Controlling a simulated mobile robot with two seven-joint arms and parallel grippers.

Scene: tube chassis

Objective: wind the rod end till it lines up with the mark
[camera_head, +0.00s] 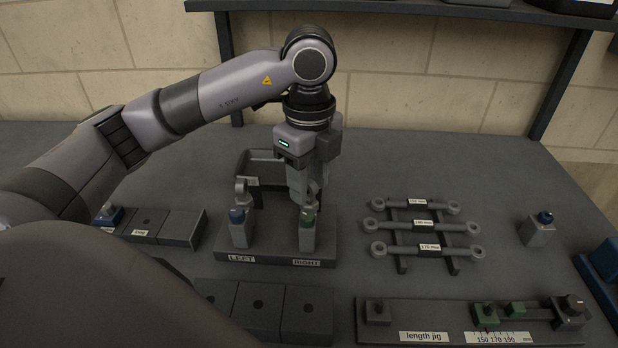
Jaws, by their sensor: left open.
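A dark stand (271,247) labelled LEFT and RIGHT carries two grey posts. The length jig (377,337) at the front right has a scale (497,338), green blocks and a small red mark (487,330).
Three labelled rods with ring ends lie on a rack (422,232). A grey block with a blue knob (539,230) stands to its right, and a blue bin (602,268) at the right edge. Dark socket blocks (262,308) are at the front. A shelf is above the back.

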